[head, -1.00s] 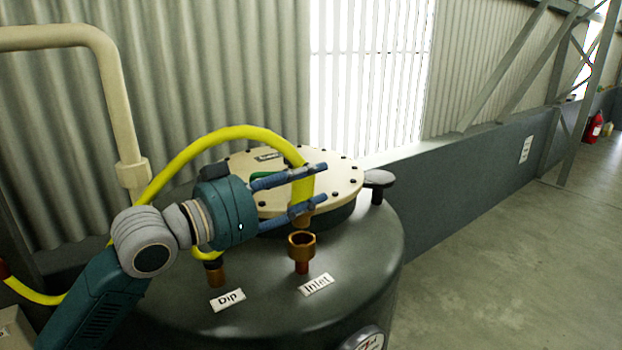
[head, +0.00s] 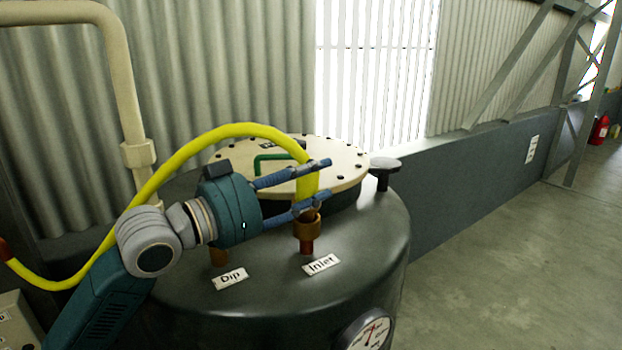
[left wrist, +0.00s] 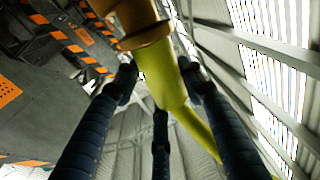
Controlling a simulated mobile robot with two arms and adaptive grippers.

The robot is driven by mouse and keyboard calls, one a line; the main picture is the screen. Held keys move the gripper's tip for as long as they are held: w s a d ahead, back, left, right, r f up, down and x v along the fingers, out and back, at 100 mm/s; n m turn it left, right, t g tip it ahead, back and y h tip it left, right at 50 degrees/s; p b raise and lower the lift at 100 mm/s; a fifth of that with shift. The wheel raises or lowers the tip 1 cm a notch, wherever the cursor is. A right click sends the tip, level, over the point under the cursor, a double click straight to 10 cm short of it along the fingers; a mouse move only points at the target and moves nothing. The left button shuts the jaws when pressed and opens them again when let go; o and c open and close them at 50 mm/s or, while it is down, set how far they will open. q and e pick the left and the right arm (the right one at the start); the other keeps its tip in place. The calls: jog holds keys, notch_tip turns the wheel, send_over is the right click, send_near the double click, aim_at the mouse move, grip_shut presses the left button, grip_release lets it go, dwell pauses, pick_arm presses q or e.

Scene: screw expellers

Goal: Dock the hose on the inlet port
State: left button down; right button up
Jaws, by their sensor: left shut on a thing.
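The yellow hose (head: 225,132) arches over my left gripper and its end points down. My left gripper (head: 317,182) is shut on the hose near that end, one finger on each side. The hose end meets the copper-coloured inlet port (head: 307,229), above the "Inlet" label (head: 321,264) on the dark tank. No gap shows between them, but how deep the end sits is hidden. In the left wrist view the hose (left wrist: 165,85) runs between the fingers of my left gripper (left wrist: 160,78), against a brass-coloured cup (left wrist: 145,28). My right gripper is not in view.
The dip port (head: 218,257), beside its "Dip" label (head: 230,279), is mostly hidden behind my gripper. A bolted cream lid (head: 335,172) with a green handle (head: 268,160) lies behind. A gauge (head: 368,331) is at the tank's front. A beige pipe (head: 120,90) stands at left.

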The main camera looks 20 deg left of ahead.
pick_arm(q)
jog(key=shift+w+d+f, duration=0.1)
jog(key=shift+d+f, duration=0.05)
jog(key=shift+f, duration=1)
jog(key=shift+w+a, duration=0.2)
jog(key=shift+a, duration=0.05)
jog(key=shift+d+r, duration=0.1)
jog(key=shift+r, duration=0.05)
jog(key=shift+p, duration=0.3)
jog(key=shift+r, duration=0.15)
jog(key=shift+r+p, duration=0.2)
jog(key=shift+p, duration=0.1)
jog(key=shift+r+p, duration=0.65)
jog(key=shift+p, duration=0.05)
